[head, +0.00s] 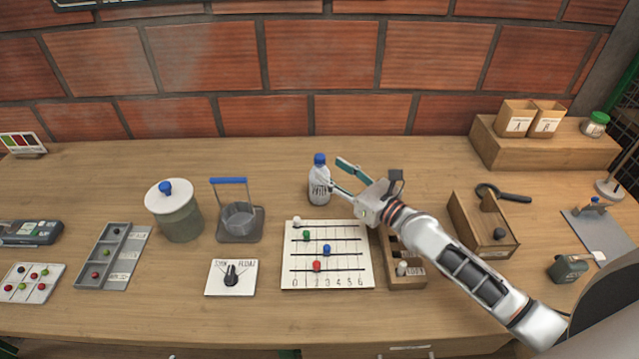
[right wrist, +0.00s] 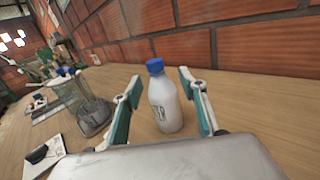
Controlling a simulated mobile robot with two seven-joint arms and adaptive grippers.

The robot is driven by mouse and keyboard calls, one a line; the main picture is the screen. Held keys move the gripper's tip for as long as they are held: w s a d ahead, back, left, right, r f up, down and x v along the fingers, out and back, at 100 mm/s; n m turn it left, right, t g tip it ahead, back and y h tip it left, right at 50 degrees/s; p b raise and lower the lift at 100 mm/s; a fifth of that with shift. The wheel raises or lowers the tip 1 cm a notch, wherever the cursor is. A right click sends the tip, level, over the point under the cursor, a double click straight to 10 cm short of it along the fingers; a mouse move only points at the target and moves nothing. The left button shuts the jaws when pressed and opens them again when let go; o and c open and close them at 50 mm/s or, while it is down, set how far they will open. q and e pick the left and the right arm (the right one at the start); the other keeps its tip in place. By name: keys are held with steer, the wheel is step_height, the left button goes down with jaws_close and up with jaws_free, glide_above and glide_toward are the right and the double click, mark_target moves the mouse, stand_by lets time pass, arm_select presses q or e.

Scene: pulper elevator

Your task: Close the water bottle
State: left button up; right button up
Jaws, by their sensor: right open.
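The white water bottle (head: 319,187) stands upright at the middle of the table toward the wall. Its blue cap (head: 320,159) sits on its top; I cannot tell whether it is tight. My right gripper (head: 342,174) is open, with its fingers reaching toward the bottle from the right. In the right wrist view the bottle (right wrist: 165,106) and its blue cap (right wrist: 155,66) show between the two spread fingers (right wrist: 160,90). No finger clearly touches the bottle. My left gripper is not in view.
A board with coloured beads (head: 326,276) lies in front of the bottle. A wooden box (head: 482,228) is at right. The table behind the bottle is clear up to the brick wall (head: 320,55).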

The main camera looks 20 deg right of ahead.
mark_target(323, 166)
steer(key=shift+x, duration=2.55)
steer(key=shift+s+a+f, duration=0.1)
steer(key=shift+a, duration=0.1)
jaws_close()
